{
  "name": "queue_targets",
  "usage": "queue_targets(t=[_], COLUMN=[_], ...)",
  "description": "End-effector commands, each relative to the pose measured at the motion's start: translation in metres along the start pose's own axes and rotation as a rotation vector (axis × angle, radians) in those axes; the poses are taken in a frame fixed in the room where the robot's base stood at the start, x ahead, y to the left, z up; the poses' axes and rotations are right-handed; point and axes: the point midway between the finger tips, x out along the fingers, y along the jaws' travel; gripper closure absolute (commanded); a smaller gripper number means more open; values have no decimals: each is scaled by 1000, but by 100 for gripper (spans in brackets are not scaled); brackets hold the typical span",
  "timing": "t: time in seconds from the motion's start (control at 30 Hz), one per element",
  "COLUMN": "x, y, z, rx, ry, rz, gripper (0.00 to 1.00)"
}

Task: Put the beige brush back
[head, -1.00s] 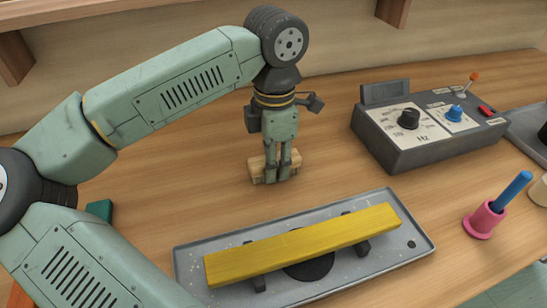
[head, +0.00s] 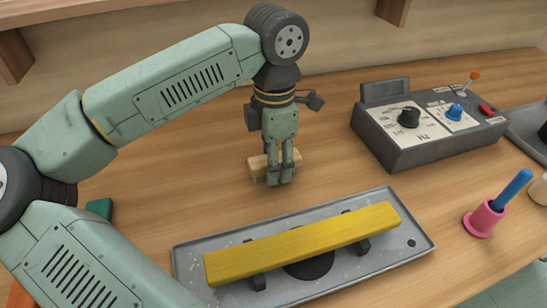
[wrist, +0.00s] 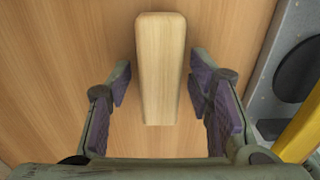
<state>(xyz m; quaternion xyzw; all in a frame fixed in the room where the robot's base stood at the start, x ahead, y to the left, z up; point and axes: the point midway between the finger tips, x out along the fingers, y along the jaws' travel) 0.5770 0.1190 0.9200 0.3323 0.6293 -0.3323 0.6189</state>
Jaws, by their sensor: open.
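The beige brush (head: 259,169) lies on the wooden table, behind the grey tray, and looks like a pale wooden block. My gripper (head: 279,179) points down at it and hides part of it in the head view. In the wrist view the brush (wrist: 160,65) lies lengthwise, with its near end between the purple-padded fingers of my gripper (wrist: 163,88). The fingers are open, with a gap on both sides of the brush. Bristles cannot be seen.
A yellow bar (head: 305,243) rests on supports on the grey tray (head: 205,284) in front. A grey control box (head: 430,125) stands at the back right. A pink holder (head: 484,219) with a blue stick (head: 514,189) stands at the right, beside a cream object (head: 540,190).

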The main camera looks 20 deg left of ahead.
Motion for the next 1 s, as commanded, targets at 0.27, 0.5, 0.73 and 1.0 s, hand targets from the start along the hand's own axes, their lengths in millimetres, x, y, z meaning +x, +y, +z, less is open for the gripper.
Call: queue_targets(t=[0.27, 0.5, 0.73, 1.0], x=[-54, -100, -119, -120], y=[1, 1, 0, 0], z=[1, 1, 0, 0], rx=[-2, -1, -1, 0], ry=[-1, 0, 0, 0], rz=[4, 2, 0, 0], gripper=[53, 53, 53, 53])
